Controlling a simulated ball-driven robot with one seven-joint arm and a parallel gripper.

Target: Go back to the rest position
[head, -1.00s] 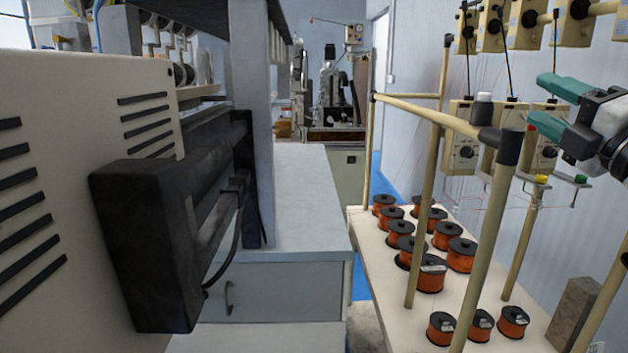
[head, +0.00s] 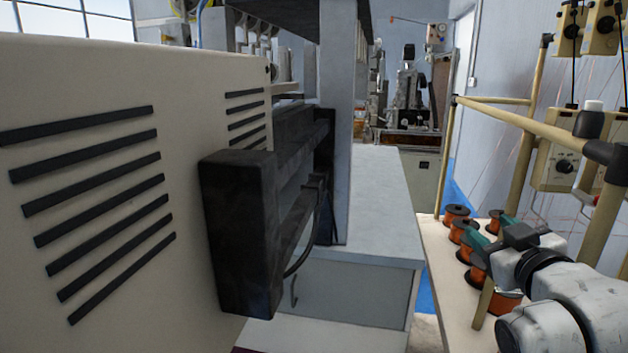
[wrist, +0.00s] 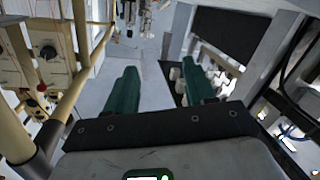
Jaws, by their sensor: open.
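My gripper (wrist: 163,90) shows in the wrist view with two green fingers spread apart and nothing between them. In the head view my gripper (head: 505,228) is at the lower right, in front of the orange wire spools, with its green fingers partly hidden by my own white wrist. It points away from the camera, over the near edge of the spool table (head: 447,285).
Several orange spools (head: 457,216) stand on the table. A tan pipe frame (head: 515,118) rises close on the right. A cream cabinet (head: 190,200) with a black box (head: 240,235) fills the left. A grey counter (head: 385,200) with a drawer lies between.

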